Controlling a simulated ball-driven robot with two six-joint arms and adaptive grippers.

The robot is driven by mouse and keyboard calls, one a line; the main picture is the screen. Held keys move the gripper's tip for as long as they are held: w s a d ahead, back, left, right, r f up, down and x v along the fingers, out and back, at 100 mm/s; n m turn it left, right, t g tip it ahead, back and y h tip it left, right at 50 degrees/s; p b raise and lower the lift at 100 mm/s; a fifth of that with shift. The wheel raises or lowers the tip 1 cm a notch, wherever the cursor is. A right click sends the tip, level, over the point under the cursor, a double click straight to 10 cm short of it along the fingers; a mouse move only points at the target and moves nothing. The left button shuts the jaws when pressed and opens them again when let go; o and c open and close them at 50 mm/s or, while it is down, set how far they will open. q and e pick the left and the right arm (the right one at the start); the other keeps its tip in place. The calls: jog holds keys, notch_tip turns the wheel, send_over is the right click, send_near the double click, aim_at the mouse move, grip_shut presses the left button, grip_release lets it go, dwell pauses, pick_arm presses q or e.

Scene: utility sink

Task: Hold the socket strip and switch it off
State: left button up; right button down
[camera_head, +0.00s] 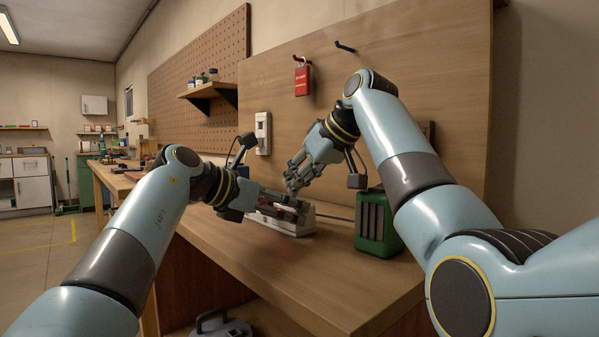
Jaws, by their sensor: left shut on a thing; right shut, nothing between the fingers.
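The white socket strip (292,231) lies on the wooden bench, with a dark cable running from it to the right. My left gripper (298,207) is shut on the strip, reaching in from the left and covering much of its top. My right gripper (292,190) is shut and empty, pointing down just above the strip and the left fingers. Whether its tips touch the strip cannot be told. The strip's switch is hidden behind the grippers.
A green box with dark slots (374,224) stands on the bench right of the strip. The bench top (330,275) in front is clear.

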jog(key=shift+s+a+f, duration=0.1)
jog(key=shift+f, duration=0.2)
dwell(0.4)
jog(key=shift+w+d, duration=0.45)
jog(key=shift+d, duration=0.25)
jog(key=shift+f, duration=0.1)
jog(key=r, duration=0.4)
jog(key=shift+a+r, duration=0.25)
jog(key=shift+r, duration=0.05)
jog(key=s+a+v, duration=0.1)
jog(key=v, duration=0.9)
jog(key=shift+a, duration=0.2)
